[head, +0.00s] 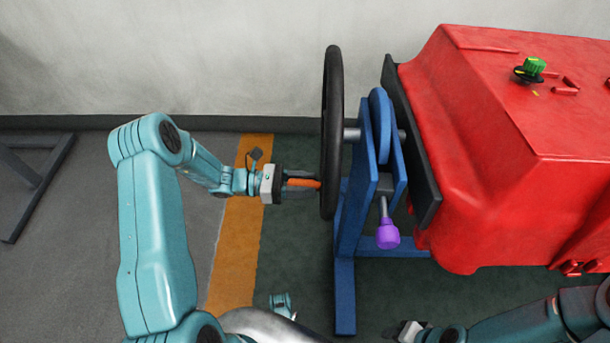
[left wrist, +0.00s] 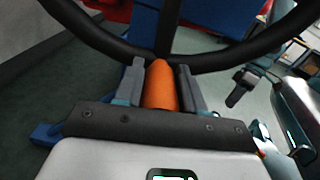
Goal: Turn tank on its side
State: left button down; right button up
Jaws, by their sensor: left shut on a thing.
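The red tank (head: 490,150) sits at the right in the head view, mounted by a black plate (head: 412,140) to a blue stand (head: 346,240). A black handwheel (head: 332,120) stands upright on the stand's left side, seen nearly edge-on. My left gripper (head: 300,182) is shut on the wheel's orange handle (head: 305,183). In the left wrist view the orange handle (left wrist: 161,85) lies between the two fingers, with the wheel rim (left wrist: 110,42) just beyond. My right gripper (head: 408,331) is low at the bottom right, apart from the tank; its jaws are unclear.
A purple knob (head: 388,234) on a metal pin hangs from the blue stand below the wheel axle. A green knob (head: 534,67) sits on top of the tank. A grey wall (head: 200,60) is behind.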

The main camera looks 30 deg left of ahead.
pick_arm(q)
jog(key=shift+s+d+r+n+p, duration=0.15)
jog(key=shift+s+d+n+p, duration=0.1)
jog(key=shift+s+p, duration=0.15)
jog(key=shift+s+d+r+n+p, duration=0.15)
jog(key=shift+s+n+p, duration=0.1)
jog(key=shift+s, duration=0.2)
jog(key=s+d+r+n+p, duration=0.2)
jog(key=s+r+n+p, duration=0.3)
jog(key=p, duration=0.5)
jog(key=s+d+r+n+p, duration=0.3)
jog(key=s+r+n+p, duration=0.3)
jog(key=r+n+p, duration=0.2)
notch_tip(320, 180, up, 2)
jog(key=shift+r+n+p, duration=0.1)
jog(key=shift+n+p, duration=0.3)
jog(key=shift+p, duration=0.5)
jog(key=shift+w+r, duration=0.1)
jog(key=c, duration=0.8)
grip_release()
jog(key=shift+o, duration=0.2)
